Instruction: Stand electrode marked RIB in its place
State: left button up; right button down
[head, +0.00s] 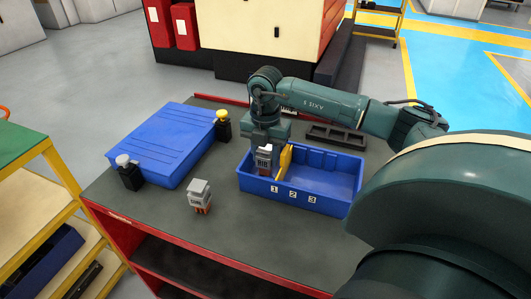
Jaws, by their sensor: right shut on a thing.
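My right gripper (264,143) points down over the left end of the blue tray (335,195) and is shut on the electrode marked RIB (263,158). The electrode is upright, with a dark grey body and a white label. It is at the compartment numbered 1, left of a yellow divider (284,160). I cannot tell whether its bottom touches the tray floor. A second electrode (200,194), light grey with a copper-coloured lower part, stands on the table left of the tray; its label is too small to read surely. My left gripper is not in view.
A large blue box (160,145) lies on the table (230,226) at the left. Black bottles with a grey cap (129,175) and a yellow cap (222,126) stand beside it. A black rack (335,137) lies behind the tray. The table's front left is mostly clear.

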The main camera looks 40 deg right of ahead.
jog(key=shift+f, duration=0.1)
jog(key=c, duration=1.1)
grip_release()
jog(key=shift+o, duration=1.3)
jog(key=shift+f, duration=0.1)
notch_tip(320, 180, up, 14)
jog(key=shift+f, duration=0.25)
